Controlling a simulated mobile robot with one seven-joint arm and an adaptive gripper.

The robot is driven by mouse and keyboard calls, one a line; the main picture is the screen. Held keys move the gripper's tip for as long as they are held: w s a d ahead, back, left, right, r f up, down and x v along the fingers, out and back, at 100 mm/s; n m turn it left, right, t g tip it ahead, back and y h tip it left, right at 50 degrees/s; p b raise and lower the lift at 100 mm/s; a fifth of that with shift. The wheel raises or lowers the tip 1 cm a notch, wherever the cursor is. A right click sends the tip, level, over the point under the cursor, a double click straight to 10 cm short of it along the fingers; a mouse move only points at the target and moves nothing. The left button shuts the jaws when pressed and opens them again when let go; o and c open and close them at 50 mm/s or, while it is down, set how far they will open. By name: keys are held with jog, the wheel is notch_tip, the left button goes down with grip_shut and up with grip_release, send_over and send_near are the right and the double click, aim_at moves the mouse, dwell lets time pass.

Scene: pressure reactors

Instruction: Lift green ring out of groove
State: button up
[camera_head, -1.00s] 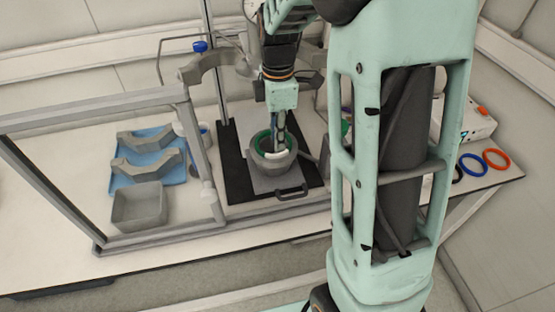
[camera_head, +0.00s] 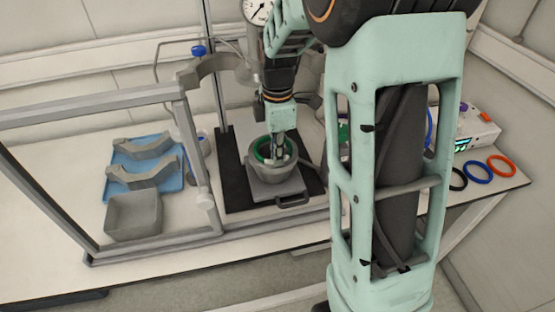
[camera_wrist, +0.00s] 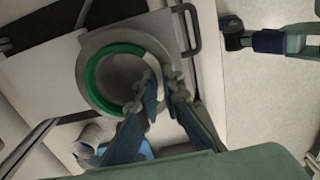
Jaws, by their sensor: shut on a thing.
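The green ring (camera_head: 257,151) lies at the mouth of a round grey vessel (camera_head: 270,174). In the wrist view the green ring (camera_wrist: 90,76) is inside the vessel's wide grey rim, with a whitish stretch on its right side. My gripper (camera_wrist: 162,74) is shut at the ring's right side, with the fingers close together there. In the head view my gripper (camera_head: 279,152) points down into the vessel mouth. The fingers hide part of the ring, and I cannot tell whether it is clear of its groove.
The vessel stands on a grey plate (camera_head: 291,185) with a black handle, over a black mat (camera_head: 232,182). A grey frame (camera_head: 204,180) stands to the left. Beyond it are a blue tray (camera_head: 174,183) and grey bin (camera_head: 133,214). Blue (camera_head: 477,172) and orange rings (camera_head: 502,166) lie right.

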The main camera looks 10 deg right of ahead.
grip_shut()
notch_tip(320, 180, up, 7)
jog(key=p, duration=0.5)
